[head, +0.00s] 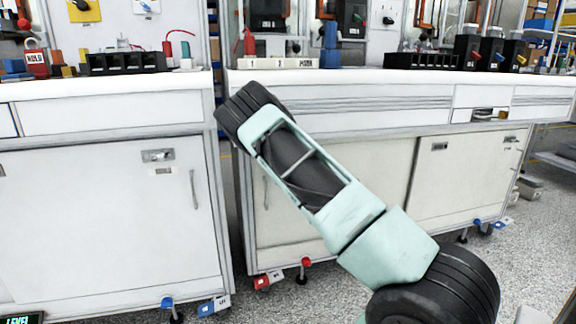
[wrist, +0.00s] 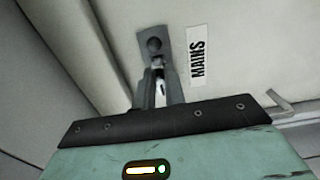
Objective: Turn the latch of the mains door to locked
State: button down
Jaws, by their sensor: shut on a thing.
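In the wrist view a pale door (wrist: 240,60) carries a black-on-white MAINS label (wrist: 197,55). Left of the label is a grey latch plate (wrist: 143,36) with a dark round knob (wrist: 154,44). My gripper (wrist: 160,72) is at the plate's lower end, its fingers shut on the latch's small metal turn piece (wrist: 159,65). The fingers hide most of that piece, so its exact angle is unclear. In the head view my arm crosses the middle cabinet (head: 320,125) and hides my gripper and the latch.
A grey bar handle (wrist: 285,108) is on the right in the wrist view. In the head view, a left cabinet door (head: 100,220) and a right door (head: 465,175) have their own latches. Bench tops (head: 330,76) above hold switches and blocks. Grey floor (head: 330,295) shows below.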

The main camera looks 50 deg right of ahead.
jog(key=c, duration=1.5)
grip_release()
jog(key=shift+o, duration=0.2)
jog(key=p+v, duration=0.3)
jog(key=v, duration=1.4)
jog(key=shift+s, duration=0.2)
